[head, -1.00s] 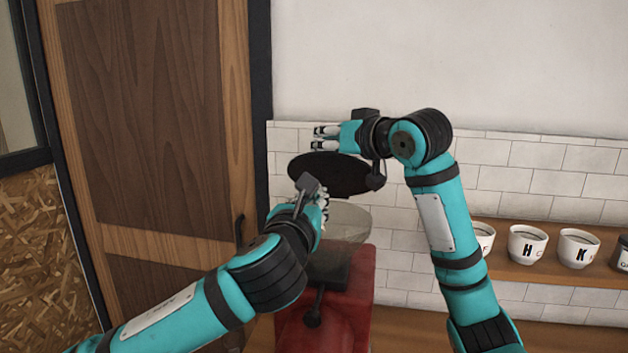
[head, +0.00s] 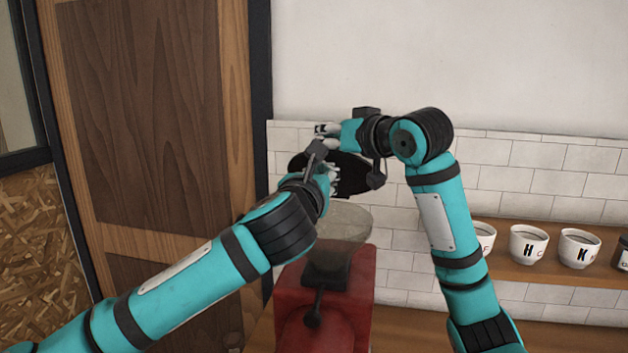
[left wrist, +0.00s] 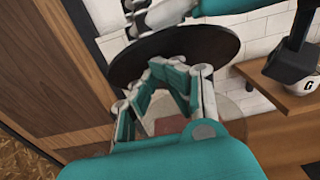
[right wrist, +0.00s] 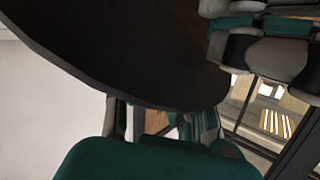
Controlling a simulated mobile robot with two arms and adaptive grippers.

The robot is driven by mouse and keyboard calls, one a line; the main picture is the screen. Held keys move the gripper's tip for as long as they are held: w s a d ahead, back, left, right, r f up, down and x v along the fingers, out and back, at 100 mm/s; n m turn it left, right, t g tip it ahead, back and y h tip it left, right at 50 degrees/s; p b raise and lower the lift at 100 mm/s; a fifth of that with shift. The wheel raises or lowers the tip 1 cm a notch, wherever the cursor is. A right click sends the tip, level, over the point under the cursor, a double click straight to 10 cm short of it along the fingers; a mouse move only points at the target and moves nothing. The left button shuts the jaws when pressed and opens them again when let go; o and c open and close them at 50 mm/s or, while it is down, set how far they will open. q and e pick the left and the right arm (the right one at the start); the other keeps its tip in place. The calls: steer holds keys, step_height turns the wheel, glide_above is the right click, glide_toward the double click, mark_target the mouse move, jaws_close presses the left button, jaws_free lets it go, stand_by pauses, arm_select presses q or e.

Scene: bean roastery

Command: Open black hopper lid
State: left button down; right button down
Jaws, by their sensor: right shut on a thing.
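The black hopper lid (head: 352,178) is a round dark disc, held up above the clear hopper (head: 345,222) of the red grinder (head: 325,310), apart from its rim. My right gripper (head: 325,136) is shut on the lid near its far edge; its contact is partly hidden. In the right wrist view the lid (right wrist: 130,45) fills the upper part. My left gripper (head: 328,178) is in front of the lid and covers its left part. In the left wrist view its fingers (left wrist: 165,85) are spread, just below the lid (left wrist: 175,52), with nothing between them.
A wooden shelf (head: 545,268) at right carries several white lettered cups (head: 528,246) and a dark jar (head: 622,254). A white tiled wall stands behind the grinder. A wooden door (head: 150,120) is at left.

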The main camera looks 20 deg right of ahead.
steer(key=c, duration=1.2)
jaws_free()
steer(key=shift+s+d+f, duration=0.25)
steer(key=shift+d+f, duration=0.05)
steer(key=shift+d, duration=0.25)
steer(key=shift+o, duration=1.3)
steer(key=shift+f, duration=0.1)
